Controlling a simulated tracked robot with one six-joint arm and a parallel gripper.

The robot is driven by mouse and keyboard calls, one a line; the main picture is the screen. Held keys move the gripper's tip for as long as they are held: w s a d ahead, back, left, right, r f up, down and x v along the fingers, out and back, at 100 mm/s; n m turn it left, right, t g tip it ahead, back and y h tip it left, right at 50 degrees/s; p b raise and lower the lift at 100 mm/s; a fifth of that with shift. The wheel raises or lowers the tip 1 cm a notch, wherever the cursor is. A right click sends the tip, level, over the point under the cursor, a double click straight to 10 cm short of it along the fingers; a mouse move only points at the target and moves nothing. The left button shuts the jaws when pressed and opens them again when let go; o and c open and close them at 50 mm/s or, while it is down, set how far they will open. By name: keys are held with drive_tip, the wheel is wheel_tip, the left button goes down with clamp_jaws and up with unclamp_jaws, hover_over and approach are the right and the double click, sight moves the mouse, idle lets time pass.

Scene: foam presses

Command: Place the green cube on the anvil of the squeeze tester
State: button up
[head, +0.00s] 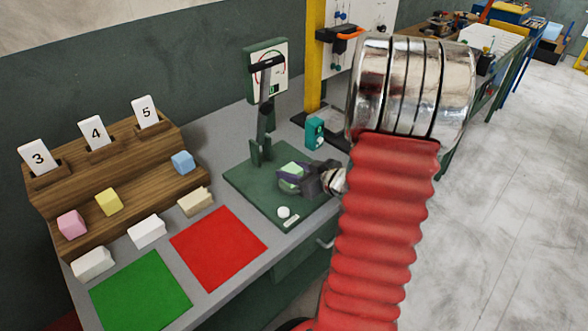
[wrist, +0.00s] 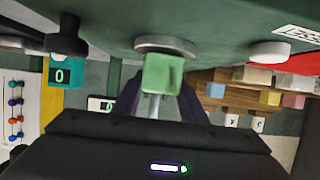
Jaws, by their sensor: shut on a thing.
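The green cube (head: 291,170) is between the dark fingers of my gripper (head: 298,179), over the green base plate (head: 245,183) of the squeeze tester. The tester's post and lever (head: 264,115) stand behind it, with a dial (head: 268,70) on top. The wrist view is upside down. It shows the green cube (wrist: 162,74) held by my gripper (wrist: 160,98), right at the grey round anvil (wrist: 165,45). I cannot tell whether the cube's underside touches the anvil. The anvil is hidden in the head view.
A white round knob (head: 284,212) sits on the base plate's front. A teal device (head: 315,132) stands to the right. Red (head: 218,246) and green (head: 140,292) mats lie at front left. A wooden rack (head: 115,178) holds several coloured blocks and number cards.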

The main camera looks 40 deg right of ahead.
drive_tip(key=o, duration=1)
drive_tip(key=shift+f, duration=0.1)
drive_tip(key=v, duration=1.2)
drive_tip(key=shift+r, duration=0.2)
drive_tip(key=shift+w, duration=0.1)
